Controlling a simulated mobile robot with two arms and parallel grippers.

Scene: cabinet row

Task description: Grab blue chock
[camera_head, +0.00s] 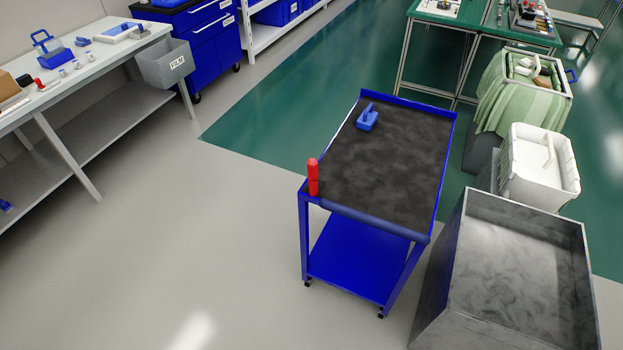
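A small blue block with a handle-like top, which looks like the blue chock (367,118), sits on the dark top of a blue cart (447,158), near its far left corner. Another blue object with a handle (52,50) stands on the white workbench at the far left; I cannot tell whether it is the same kind of thing. Neither of my grippers shows in the head view.
A red cylinder (313,177) stands at the cart's near left corner. A grey metal bin (452,265), a white tub (530,190) and a green-draped container (488,105) crowd the cart's right side. The floor (190,240) left of the cart is clear.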

